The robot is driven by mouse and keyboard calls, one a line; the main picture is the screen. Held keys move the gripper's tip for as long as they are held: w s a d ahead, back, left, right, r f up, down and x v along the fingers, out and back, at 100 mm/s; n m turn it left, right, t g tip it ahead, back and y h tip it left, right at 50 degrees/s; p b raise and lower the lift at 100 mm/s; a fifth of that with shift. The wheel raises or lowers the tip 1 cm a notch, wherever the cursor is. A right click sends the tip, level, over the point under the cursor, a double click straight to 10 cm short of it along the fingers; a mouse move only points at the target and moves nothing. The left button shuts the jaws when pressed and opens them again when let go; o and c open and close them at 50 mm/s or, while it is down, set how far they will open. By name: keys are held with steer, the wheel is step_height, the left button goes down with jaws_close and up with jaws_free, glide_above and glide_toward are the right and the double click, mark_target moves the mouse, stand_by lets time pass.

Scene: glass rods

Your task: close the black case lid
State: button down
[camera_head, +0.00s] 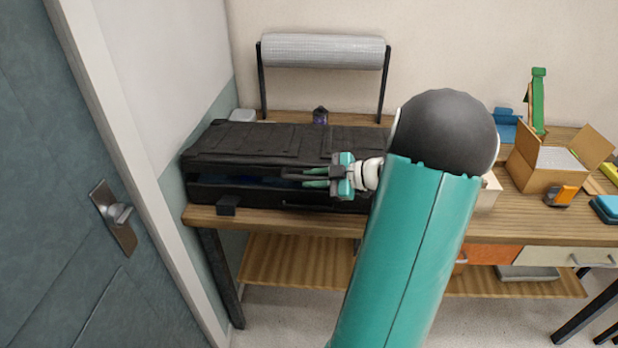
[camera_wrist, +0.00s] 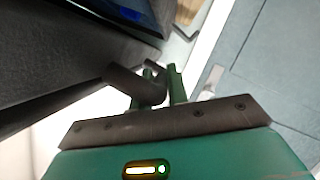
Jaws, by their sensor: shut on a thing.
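The black case (camera_head: 270,192) lies on the wooden workbench at the left. Its black lid (camera_head: 250,143) is lowered but slightly raised at the front, leaving a dark gap with some blue inside. My gripper (camera_head: 308,177) is at the front of the case, by the lid's front edge. In the wrist view, my gripper's green fingers (camera_wrist: 160,84) are shut on a dark bar-like handle (camera_wrist: 128,80), apparently the lid's. My gripper and arm hide the case's right front part.
A roll on a stand (camera_head: 322,51) stands behind the case. An open cardboard box (camera_head: 545,180) and several small items are on the bench's right. A grey-blue door (camera_head: 60,200) is at the left. A small dark block (camera_head: 228,204) sits at the case's front left.

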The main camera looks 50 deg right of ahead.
steer(key=shift+f, duration=0.25)
steer(key=shift+a, duration=0.1)
stand_by(0.3)
steer(key=c, duration=1.4)
jaws_free()
steer(key=shift+o, duration=0.2)
steer(key=v, duration=1.4)
steer(key=shift+f, duration=0.15)
